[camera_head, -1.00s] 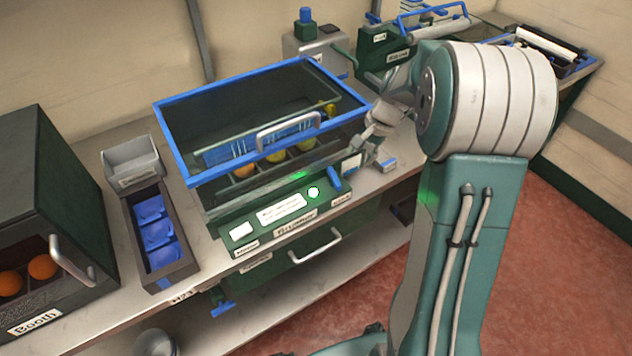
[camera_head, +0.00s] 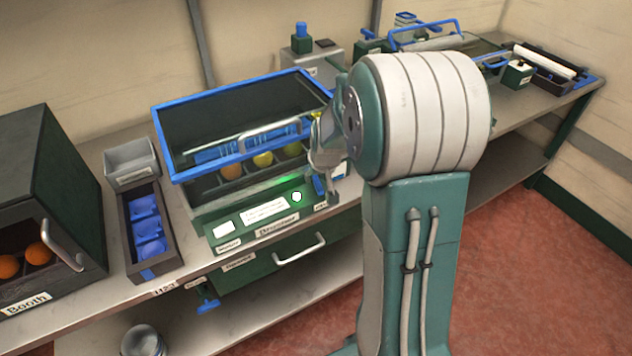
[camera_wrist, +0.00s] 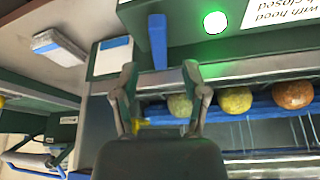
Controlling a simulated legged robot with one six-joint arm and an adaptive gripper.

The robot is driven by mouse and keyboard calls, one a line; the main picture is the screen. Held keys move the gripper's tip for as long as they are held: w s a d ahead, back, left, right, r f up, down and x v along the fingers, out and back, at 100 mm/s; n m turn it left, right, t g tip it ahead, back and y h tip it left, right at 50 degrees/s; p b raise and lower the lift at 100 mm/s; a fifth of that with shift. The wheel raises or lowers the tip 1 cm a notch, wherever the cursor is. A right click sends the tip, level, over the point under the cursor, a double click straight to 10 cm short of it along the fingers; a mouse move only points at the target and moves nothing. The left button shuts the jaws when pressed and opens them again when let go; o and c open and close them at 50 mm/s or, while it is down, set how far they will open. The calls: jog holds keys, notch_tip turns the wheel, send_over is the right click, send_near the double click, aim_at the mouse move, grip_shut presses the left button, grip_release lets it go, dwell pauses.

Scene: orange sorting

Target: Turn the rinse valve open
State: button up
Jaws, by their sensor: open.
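A blue lever (camera_head: 319,185) stands at the right end of the machine's front panel, beside a lit round button. It also shows in the wrist view (camera_wrist: 158,40), pointing toward my gripper. A second blue handle (camera_head: 207,304) sits below the bench edge on the left. The labels are too small to tell which is the rinse valve. My gripper (camera_wrist: 160,74) is open and empty, its fingertips either side of the line of the lever and close to its end.
The blue-framed machine hood (camera_head: 240,88) is raised, with several fruits in a row beneath it. A dark booth (camera_head: 55,190) with oranges and a tray of blue items (camera_head: 172,262) stand left. More equipment stands along the bench at the back right.

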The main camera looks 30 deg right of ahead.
aim_at(317, 181)
jog(key=x, duration=0.3)
jog(key=shift+w+d+f, duration=0.1)
jog(key=shift+w+f, duration=0.05)
jog(key=shift+f, duration=0.2)
jog(key=shift+w+f, duration=0.1)
jog(key=shift+f, duration=0.2)
grip_shut()
